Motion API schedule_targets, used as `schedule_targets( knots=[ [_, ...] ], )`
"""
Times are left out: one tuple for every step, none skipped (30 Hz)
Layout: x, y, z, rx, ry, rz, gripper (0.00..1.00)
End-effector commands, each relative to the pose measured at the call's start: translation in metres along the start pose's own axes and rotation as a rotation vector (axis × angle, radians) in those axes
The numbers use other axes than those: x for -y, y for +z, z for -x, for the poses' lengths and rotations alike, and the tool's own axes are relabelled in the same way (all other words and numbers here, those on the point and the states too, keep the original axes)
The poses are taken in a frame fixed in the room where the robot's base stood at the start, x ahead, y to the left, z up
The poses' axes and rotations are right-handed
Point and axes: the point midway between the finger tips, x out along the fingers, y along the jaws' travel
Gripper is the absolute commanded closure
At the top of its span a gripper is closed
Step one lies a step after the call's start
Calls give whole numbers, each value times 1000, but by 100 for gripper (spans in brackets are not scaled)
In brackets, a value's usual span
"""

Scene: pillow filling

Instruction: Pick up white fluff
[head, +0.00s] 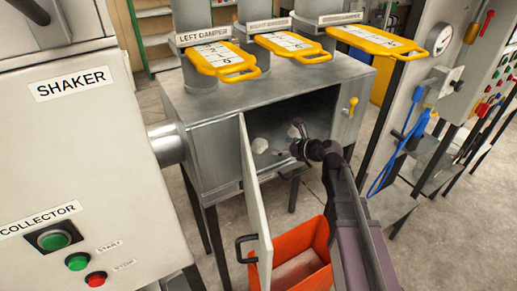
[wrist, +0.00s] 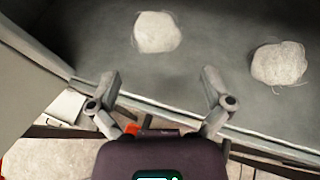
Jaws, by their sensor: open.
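Two white fluff clumps lie apart on the grey floor inside the open metal box (head: 200,135). In the wrist view, one fluff clump (wrist: 157,32) is ahead of my gripper (wrist: 161,92), and the other fluff clump (wrist: 278,63) is to the right. In the head view, one clump (head: 260,145) shows left of my gripper (head: 298,142); the other is partly hidden by it. My gripper is at the box opening, its fingers spread with nothing between them. Both clumps are beyond the fingertips.
The box door (head: 256,205) hangs open on the left, with a dark handle. An orange bin (head: 318,240) stands below the opening. Yellow damper plates (head: 218,60) sit above the box.

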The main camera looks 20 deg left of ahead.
Motion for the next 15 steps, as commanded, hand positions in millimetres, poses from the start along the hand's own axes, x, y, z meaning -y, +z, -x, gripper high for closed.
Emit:
schedule_targets(
  knots=[
    [1,-2,-12,0,2,1,0],
    [1,-2,-16,0,2,1,0],
    [1,-2,-22,0,1,1,0],
    [1,-2,-26,-1,0,1,0],
    [1,-2,-30,-1,1,1,0],
    [1,-2,-34,-1,1,1,0],
    [1,-2,-37,-1,1,1,0],
    [1,-1,-40,-1,1,1,0],
    [1,-1,-42,-1,0,1,0],
    [1,-1,-44,0,0,1,0],
    [1,-1,-45,0,-1,1,0],
    [0,0,-46,0,-1,0,0],
    [0,0,-46,0,-1,0,0],
    [0,0,-47,0,-2,0,0],
    [0,0,-46,0,-2,0,0]
  ],
)
